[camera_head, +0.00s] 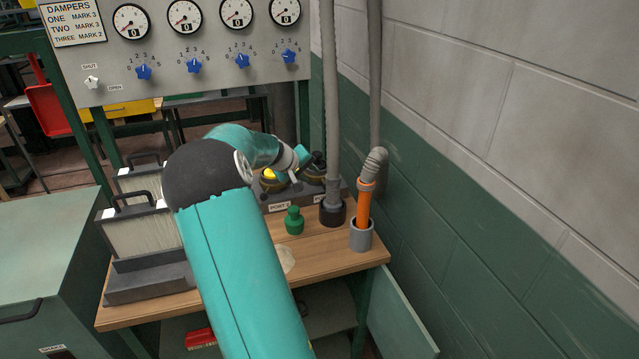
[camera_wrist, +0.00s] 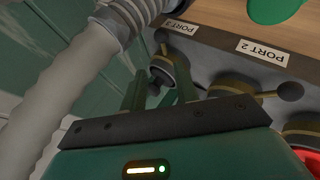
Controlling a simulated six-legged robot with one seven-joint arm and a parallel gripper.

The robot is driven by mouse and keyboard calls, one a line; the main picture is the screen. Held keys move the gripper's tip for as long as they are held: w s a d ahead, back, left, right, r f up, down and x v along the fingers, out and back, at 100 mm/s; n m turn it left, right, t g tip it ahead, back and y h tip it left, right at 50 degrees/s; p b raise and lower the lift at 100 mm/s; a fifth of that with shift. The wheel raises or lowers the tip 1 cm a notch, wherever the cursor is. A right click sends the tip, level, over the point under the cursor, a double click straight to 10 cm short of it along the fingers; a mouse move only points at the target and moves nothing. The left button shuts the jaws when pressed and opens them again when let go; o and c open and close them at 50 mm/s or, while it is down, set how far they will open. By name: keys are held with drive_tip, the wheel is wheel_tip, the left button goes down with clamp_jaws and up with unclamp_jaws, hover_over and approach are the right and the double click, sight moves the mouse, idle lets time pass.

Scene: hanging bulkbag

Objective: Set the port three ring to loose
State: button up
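The port three ring (camera_wrist: 168,72) is a dark and brass collar in the wrist view, with a small lever knob (camera_wrist: 161,36) at its upper side. The PORT 3 label (camera_wrist: 181,27) is beside it. My gripper (camera_wrist: 160,84) is open, its two teal fingers apart, with the ring beyond and partly behind them. I cannot tell whether they touch it. In the head view my gripper (camera_head: 293,172) is at the dark port block (camera_head: 333,187), which my arm partly hides. The loose mark on the ring is not readable.
The port two ring (camera_wrist: 236,88) and its ball-ended lever (camera_wrist: 290,92) lie right of my gripper. A ribbed hose (camera_wrist: 122,18) is close on the left. A green bottle (camera_head: 294,221) and a grey cup (camera_head: 361,236) with an orange pipe (camera_head: 363,207) stand on the bench (camera_head: 330,254).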

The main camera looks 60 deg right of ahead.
sight(324, 183)
drive_tip(key=x, duration=1)
drive_tip(key=shift+w+f, duration=0.2)
drive_tip(key=shift+w, duration=0.05)
drive_tip(key=shift+w+d+f, duration=0.1)
drive_tip(key=shift+d+f, duration=0.15)
drive_tip(key=shift+d, duration=0.05)
clamp_jaws()
